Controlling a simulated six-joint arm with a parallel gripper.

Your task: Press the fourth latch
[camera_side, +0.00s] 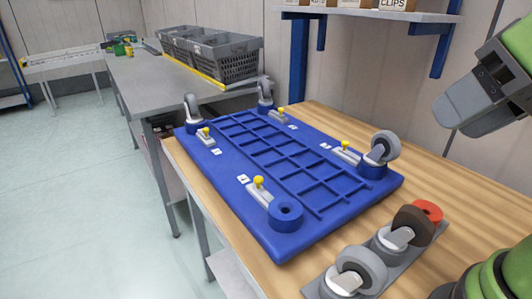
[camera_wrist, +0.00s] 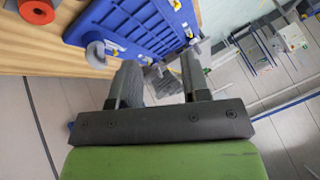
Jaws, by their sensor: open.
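A blue dolly deck (camera_side: 235,205) lies on the wooden bench with a latch at each corner. The latches have yellow knobs: back left (camera_side: 205,133), back middle (camera_side: 280,114), right (camera_side: 345,147) and front (camera_side: 259,184). White tags beside them are too small to read, so I cannot tell which is the fourth. The front latch lies beside a blue socket (camera_side: 286,213) with no caster in it; the other corners hold grey casters. My gripper (camera_side: 452,117) is open and empty, above and right of the deck. Its two fingers also show apart in the wrist view (camera_wrist: 161,80).
A shelf with boxes (camera_side: 393,5) hangs behind. Grey crates (camera_side: 215,55) stand on the far table.

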